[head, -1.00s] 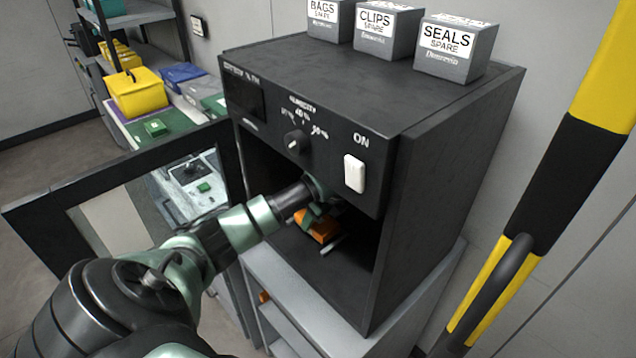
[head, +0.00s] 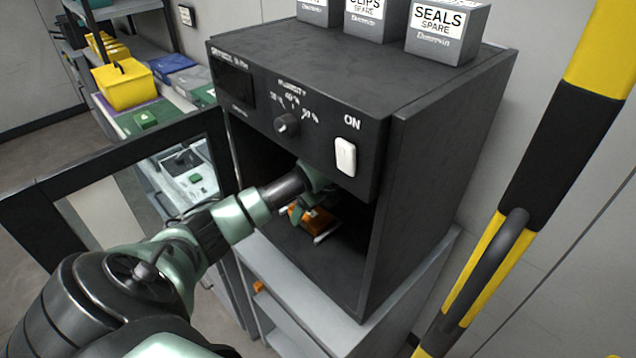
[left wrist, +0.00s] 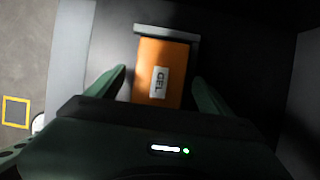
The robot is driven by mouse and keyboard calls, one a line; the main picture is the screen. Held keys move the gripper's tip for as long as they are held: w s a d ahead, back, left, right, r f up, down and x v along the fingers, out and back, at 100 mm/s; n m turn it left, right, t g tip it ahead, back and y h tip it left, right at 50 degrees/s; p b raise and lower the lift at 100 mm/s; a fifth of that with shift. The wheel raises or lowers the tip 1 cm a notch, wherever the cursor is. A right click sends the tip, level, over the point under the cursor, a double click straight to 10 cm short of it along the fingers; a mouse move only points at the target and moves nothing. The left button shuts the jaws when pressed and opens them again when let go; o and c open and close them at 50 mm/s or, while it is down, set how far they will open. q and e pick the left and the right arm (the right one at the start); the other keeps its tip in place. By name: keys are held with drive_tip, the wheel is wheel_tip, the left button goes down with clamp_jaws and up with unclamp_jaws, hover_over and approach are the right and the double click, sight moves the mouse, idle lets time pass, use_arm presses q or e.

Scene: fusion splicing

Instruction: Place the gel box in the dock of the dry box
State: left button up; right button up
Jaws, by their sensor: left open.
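The orange gel box (head: 318,219), with a white GEL label, lies inside the open dark dry box (head: 440,150), on or just above its floor. In the left wrist view the gel box (left wrist: 147,58) is between the two fingers of my left gripper (left wrist: 160,78). The fingers are apart, with a gap on each side of it. A light grey bar, apparently part of the dock (left wrist: 180,34), runs along its far end. In the head view my left gripper (head: 308,205) reaches in through the front opening and partly hides the box. Whether the box is fully seated cannot be told.
The dry box door (head: 110,180) stands open at the left. Spare boxes, including SEALS (head: 447,32), stand on top. A yellow and black post (head: 560,150) is at the right. A shelf with a yellow bin (head: 123,85) is behind the door.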

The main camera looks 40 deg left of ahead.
sight(317, 217)
use_arm(q)
drive_tip(key=shift+r+p, duration=0.35)
drive_tip(key=shift+r, duration=0.15)
drive_tip(key=shift+w+r, duration=0.1)
drive_tip(key=shift+r, duration=0.15)
drive_tip(key=d, duration=0.1)
drive_tip(key=d+b, duration=0.2)
drive_tip(key=shift+s+d+r, duration=0.25)
drive_tip(key=shift+d+r, duration=0.05)
drive_tip(key=shift+d, duration=0.05)
drive_tip(key=d, duration=0.2)
drive_tip(key=d+p, duration=0.1)
drive_tip(key=d, duration=0.4)
drive_tip(key=shift+s+d+r+p, duration=0.2)
drive_tip(key=shift+s+d+p, duration=0.1)
drive_tip(key=shift+d+p, duration=0.1)
drive_tip(key=shift+d+f, duration=0.1)
drive_tip(key=shift+d, duration=0.4)
drive_tip(key=shift+s, duration=0.1)
